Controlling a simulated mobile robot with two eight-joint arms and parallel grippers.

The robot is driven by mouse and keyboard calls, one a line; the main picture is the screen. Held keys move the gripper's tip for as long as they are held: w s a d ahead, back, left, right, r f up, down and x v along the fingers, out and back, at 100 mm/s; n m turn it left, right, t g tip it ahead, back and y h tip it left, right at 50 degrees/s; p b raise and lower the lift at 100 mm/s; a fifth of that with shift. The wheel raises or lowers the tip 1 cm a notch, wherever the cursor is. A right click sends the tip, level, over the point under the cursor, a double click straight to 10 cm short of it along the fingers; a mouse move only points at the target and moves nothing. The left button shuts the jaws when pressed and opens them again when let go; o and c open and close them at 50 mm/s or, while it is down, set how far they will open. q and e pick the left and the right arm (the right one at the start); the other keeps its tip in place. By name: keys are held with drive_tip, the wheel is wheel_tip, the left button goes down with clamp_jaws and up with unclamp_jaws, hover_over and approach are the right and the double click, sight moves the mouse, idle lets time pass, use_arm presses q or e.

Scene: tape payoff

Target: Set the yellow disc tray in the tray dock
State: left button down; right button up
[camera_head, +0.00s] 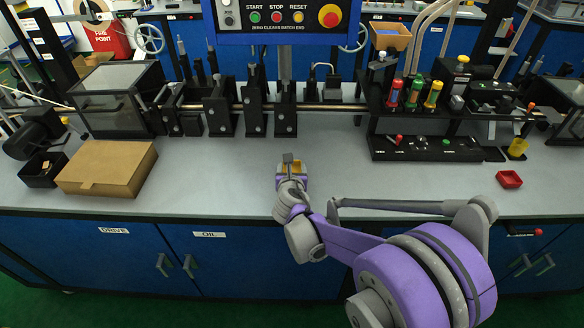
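A small patch of yellow (297,167), which looks like part of the yellow disc tray, shows at the fingers of my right gripper (291,164). The gripper is over the front middle of the grey bench and hides most of this yellow piece. I cannot tell whether the fingers are closed on it or only around it. My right arm comes in from the lower right. My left gripper is not in view. I cannot make out with certainty which fixture is the tray dock.
A cardboard box (106,167) sits at the left. A red tray (509,179) and a yellow cup (517,148) stand at the right. Black fixtures along a rail (330,106) and a black tool station (425,150) line the back. Bare bench (215,175) lies left of the gripper.

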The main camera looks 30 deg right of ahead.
drive_tip(key=shift+f, duration=0.15)
drive_tip(key=o, duration=1.3)
